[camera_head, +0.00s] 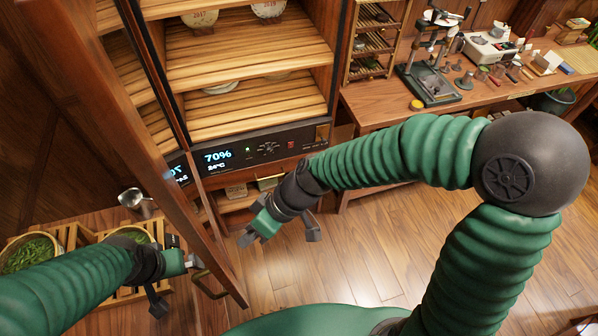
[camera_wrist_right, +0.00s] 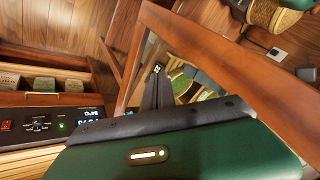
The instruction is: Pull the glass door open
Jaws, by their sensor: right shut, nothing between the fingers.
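The glass door (camera_head: 222,262), wood-framed, stands swung out from the cabinet (camera_head: 335,60) at an angle, with its shelves exposed. Its brass handle (camera_head: 208,287) is near the lower end of the door. My left gripper (camera_head: 193,262) is beside the handle on the door's left side; whether it touches the handle or how its fingers stand is unclear. My right gripper (camera_head: 250,237) is shut and empty, on the cabinet side, just right of the door's frame. The right wrist view shows the door's frame and glass (camera_wrist_right: 205,50) close beyond my right gripper (camera_wrist_right: 157,85).
The cabinet's control panel (camera_head: 262,150) reads 70%. Wrapped tea cakes (camera_head: 200,20) sit on the upper shelf. A wooden workbench (camera_head: 390,108) with tools stands at right. Wooden crates with green leaves (camera_head: 32,250) and a metal jug (camera_head: 131,198) are at left. Floor at centre right is clear.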

